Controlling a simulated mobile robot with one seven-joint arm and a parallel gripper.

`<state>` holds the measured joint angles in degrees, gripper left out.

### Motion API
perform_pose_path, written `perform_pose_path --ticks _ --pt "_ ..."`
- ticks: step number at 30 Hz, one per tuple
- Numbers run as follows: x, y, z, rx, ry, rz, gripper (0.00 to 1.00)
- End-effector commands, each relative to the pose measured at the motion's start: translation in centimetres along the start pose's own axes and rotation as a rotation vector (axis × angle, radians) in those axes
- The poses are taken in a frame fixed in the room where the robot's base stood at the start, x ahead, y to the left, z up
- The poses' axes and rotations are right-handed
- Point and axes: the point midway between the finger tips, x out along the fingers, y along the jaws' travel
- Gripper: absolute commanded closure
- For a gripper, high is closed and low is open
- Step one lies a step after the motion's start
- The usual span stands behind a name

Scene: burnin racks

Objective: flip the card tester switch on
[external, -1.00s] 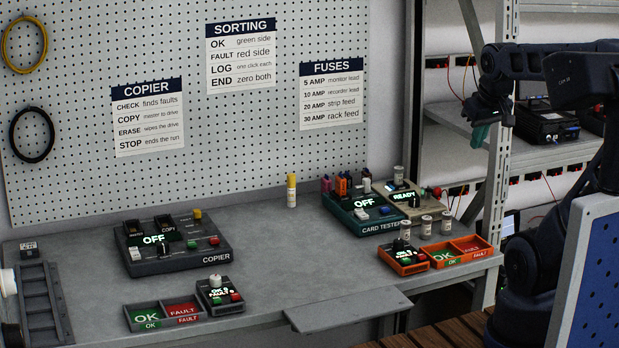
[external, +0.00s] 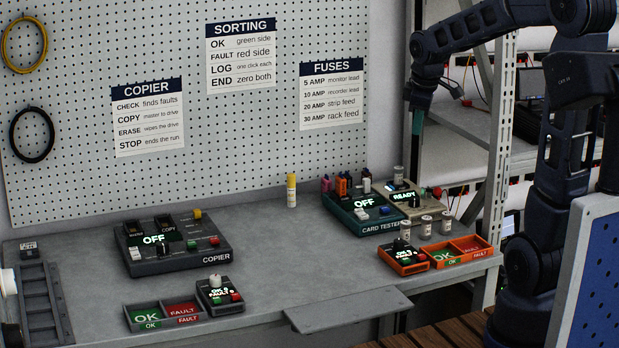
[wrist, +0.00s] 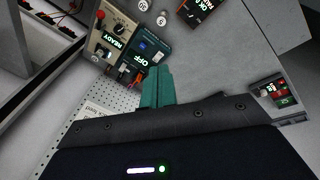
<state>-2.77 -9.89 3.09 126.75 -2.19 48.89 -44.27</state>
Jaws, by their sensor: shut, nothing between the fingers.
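The card tester (external: 352,222) is a dark teal box on the right part of the bench. Its display reads OFF, and a white switch and small buttons sit on its top. In the wrist view the card tester (wrist: 152,52) shows just beyond my fingertips, seen at an angle. My gripper (external: 416,130) hangs in the air above and right of the card tester, fingers pointing down. In the wrist view the teal fingers of my gripper (wrist: 156,85) are together with nothing between them. The state of the switch is too small to read there.
A beige box reading READY (external: 412,190) adjoins the card tester on the right, with a red knob. Small jars (external: 426,228), an orange counter box (external: 403,262) and an orange sorting tray (external: 456,258) stand in front. The copier (external: 180,262) is to the left.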

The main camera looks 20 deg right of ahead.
Motion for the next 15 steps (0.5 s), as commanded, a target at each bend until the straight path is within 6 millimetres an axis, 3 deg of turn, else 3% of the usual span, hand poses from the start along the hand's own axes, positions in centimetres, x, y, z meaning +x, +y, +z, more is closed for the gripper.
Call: perform_pose_path --ticks 15 --pt "8.6 4.4 -7.8 -0.405 -0.027 -0.065 1.0"
